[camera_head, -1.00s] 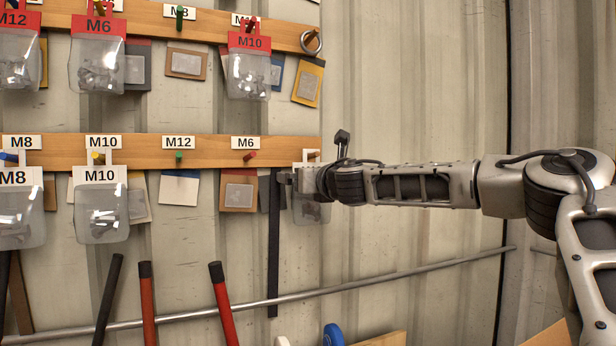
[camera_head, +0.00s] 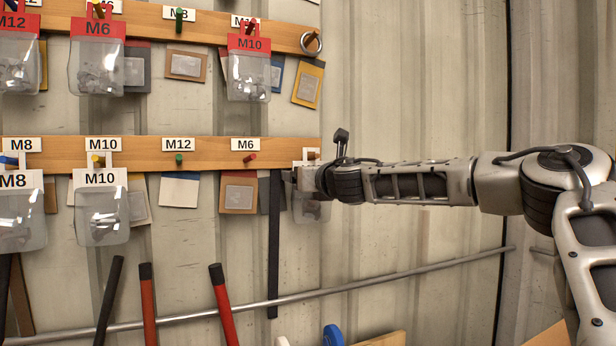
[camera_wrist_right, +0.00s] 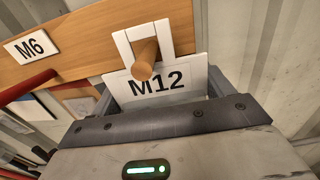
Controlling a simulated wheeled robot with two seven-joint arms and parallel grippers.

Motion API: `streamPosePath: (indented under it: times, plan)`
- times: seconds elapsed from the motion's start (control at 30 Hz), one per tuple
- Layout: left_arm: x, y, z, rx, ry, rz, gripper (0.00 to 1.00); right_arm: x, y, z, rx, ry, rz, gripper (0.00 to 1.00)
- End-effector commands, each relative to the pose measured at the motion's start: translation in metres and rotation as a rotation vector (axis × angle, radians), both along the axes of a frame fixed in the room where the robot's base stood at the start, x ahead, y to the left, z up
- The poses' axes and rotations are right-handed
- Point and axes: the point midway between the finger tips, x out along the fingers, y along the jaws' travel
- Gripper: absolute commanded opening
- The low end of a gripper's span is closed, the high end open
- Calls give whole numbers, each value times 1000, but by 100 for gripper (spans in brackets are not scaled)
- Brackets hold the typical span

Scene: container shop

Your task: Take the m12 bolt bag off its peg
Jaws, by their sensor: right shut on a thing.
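The M12 bolt bag has a white header card (camera_wrist_right: 158,84), large in the right wrist view. Its hanger loop is still around a wooden peg (camera_wrist_right: 144,58) at the right end of the lower rail. In the head view the clear pouch of this bag (camera_head: 313,212) hangs below my right gripper (camera_head: 292,177), partly hidden by it. My right gripper, also in the right wrist view (camera_wrist_right: 160,95), is shut on the card just below the peg. Another M12 bag, with a red header (camera_head: 14,22), hangs at the upper left. My left gripper is not in view.
The lower wooden rail (camera_head: 215,153) has an empty red M6 peg (camera_head: 250,157) and green M12 peg (camera_head: 179,158) left of my gripper. A white M10 bag (camera_head: 101,205) hangs farther left. A sloping metal bar (camera_head: 400,271) crosses below. The wall at right is bare.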

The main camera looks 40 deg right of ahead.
Motion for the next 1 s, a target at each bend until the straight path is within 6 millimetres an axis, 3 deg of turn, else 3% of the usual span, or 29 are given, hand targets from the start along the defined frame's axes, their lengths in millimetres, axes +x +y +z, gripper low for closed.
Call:
streamPosePath:
  times: [1.0]
  plan:
    - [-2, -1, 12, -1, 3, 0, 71, -43, 14, 5, 1, -1, 0, 55]
